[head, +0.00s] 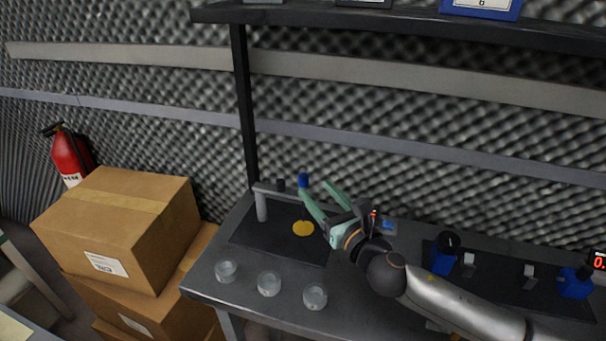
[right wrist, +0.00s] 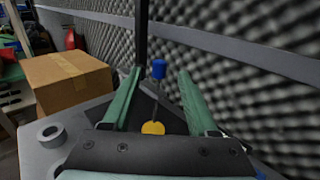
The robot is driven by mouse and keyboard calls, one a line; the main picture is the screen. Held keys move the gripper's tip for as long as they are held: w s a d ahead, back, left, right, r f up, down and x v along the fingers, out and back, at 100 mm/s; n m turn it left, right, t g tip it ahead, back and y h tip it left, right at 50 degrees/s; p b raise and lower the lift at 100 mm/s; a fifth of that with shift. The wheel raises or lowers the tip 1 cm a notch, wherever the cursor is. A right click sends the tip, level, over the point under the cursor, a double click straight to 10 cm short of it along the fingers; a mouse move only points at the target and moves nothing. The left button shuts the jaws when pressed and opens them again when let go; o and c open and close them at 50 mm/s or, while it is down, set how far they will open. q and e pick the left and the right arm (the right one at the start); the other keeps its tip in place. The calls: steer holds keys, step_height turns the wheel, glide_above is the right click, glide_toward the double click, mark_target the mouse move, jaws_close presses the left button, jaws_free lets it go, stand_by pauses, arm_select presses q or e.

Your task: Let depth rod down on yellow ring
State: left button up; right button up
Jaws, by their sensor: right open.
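The depth rod is thin and dark with a blue cap (head: 304,180); the cap also shows in the right wrist view (right wrist: 159,69). Below it is the flat yellow ring (head: 303,228), which also shows in the right wrist view (right wrist: 153,128). The rod's lower end appears over the yellow; I cannot tell whether they touch. My right gripper (head: 316,190) is open, with its green fingers reaching towards the cap. In the right wrist view the cap appears between the fingers (right wrist: 160,74), with gaps on both sides. My left gripper is out of view.
A grey post with a crossbar (head: 262,206) stands beside the rod on a dark mat (head: 262,240). Three clear round dishes (head: 268,284) line the bench's front. Blue devices (head: 443,260) stand to the right. Cardboard boxes (head: 125,220) stand left of the bench.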

mark_target(304, 186)
steer(key=x, duration=0.7)
steer(key=shift+w+a, duration=0.1)
steer(key=shift+w, duration=0.05)
jaws_close()
steer(key=shift+f+b, duration=1.1)
steer(key=shift+f, duration=0.4)
steer(key=shift+r, duration=0.1)
jaws_free()
steer(key=shift+r, duration=0.1)
